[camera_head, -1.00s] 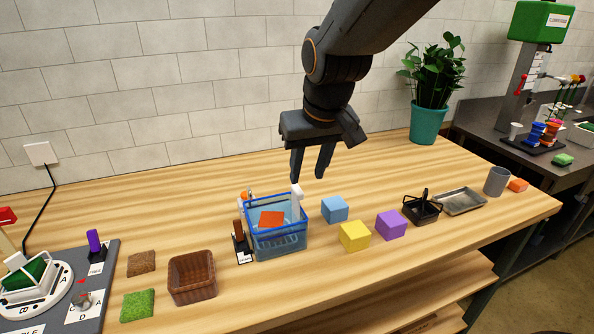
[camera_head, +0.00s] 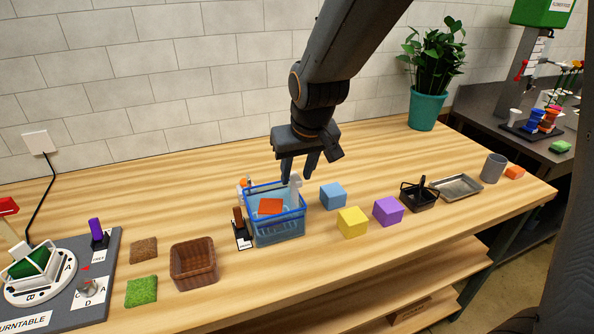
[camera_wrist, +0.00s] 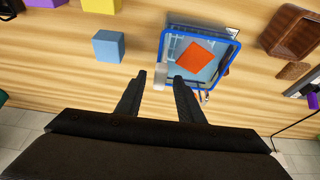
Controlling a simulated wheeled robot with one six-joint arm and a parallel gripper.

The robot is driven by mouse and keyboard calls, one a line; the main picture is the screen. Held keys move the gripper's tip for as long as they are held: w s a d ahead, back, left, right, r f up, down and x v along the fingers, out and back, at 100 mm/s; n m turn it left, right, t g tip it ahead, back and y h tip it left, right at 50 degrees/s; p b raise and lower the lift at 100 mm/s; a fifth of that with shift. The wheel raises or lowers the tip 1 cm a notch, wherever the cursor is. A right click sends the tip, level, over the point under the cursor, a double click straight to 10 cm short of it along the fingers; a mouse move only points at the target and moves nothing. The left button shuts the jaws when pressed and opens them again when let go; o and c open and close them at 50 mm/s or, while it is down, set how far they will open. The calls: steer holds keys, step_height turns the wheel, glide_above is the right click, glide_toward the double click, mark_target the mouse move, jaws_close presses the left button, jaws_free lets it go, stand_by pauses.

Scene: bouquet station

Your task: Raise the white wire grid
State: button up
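A blue-rimmed clear tub (camera_head: 277,225) stands on the wooden table, with an orange-red square piece (camera_head: 270,206) inside. A white upright block (camera_head: 296,182) rises at the tub's back right edge; it also shows in the wrist view (camera_wrist: 160,76). I cannot clearly make out a white wire grid; the block may be part of it, and the tub's inside is partly hidden. My gripper (camera_head: 299,176) is open and empty, pointing down just above the block. In the wrist view the two fingertips (camera_wrist: 160,82) are apart, with the block between them in the picture.
Blue (camera_head: 333,196), yellow (camera_head: 352,222) and purple (camera_head: 388,211) cubes stand right of the tub. A brown basket (camera_head: 194,264) and a small stand with a brown handle (camera_head: 241,230) are to its left. The table behind the tub is mostly clear.

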jaws_close()
steer(key=shift+r, duration=0.1)
